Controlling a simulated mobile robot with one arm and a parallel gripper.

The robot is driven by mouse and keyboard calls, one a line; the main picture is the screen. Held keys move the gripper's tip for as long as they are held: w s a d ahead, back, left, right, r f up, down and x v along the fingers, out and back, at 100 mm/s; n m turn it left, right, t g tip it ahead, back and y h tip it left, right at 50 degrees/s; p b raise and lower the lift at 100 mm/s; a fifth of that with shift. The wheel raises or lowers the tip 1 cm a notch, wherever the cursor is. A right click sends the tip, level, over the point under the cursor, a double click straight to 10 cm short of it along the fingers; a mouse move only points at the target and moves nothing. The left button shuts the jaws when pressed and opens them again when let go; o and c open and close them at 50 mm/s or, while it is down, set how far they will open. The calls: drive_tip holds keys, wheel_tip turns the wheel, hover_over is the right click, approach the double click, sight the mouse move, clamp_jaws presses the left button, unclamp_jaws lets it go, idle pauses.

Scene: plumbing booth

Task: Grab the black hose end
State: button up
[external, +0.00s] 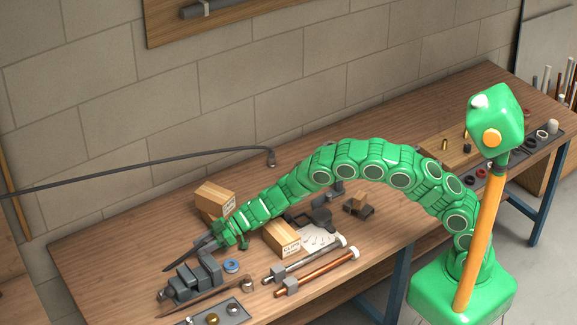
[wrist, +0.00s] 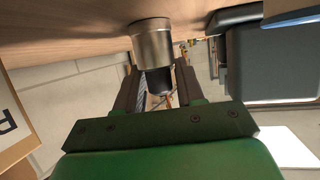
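The black hose (external: 120,166) comes in from the left and arches in front of the wall. Its end (external: 271,159) bends down to a small metal tip near the back of the bench. My gripper (external: 183,260) is low at the bench's left end, beside the grey vise (external: 190,281), well left of and apart from that end. In the wrist view my gripper's two dark fingers (wrist: 156,92) stand apart. A metal cylinder (wrist: 152,47) with a dark lower part shows between and above them; I cannot tell what it is, and no grip on it shows.
Cardboard boxes (external: 216,197) (external: 282,238) stand close to my arm. A blue ring (external: 231,266), a small metal cup (external: 247,285) and pipes (external: 315,272) lie nearby. The bench top around the hose end is fairly clear.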

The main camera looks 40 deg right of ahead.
sight(203, 243)
clamp_jaws()
drive_tip(key=shift+r, duration=0.6)
wheel_tip(203, 243, up, 2)
drive_tip(key=shift+r, duration=0.1)
drive_tip(key=s+d+r, duration=0.9)
drive_tip(key=d, duration=0.1)
drive_tip(key=shift+s+r, duration=0.3)
drive_tip(key=shift+r, duration=0.05)
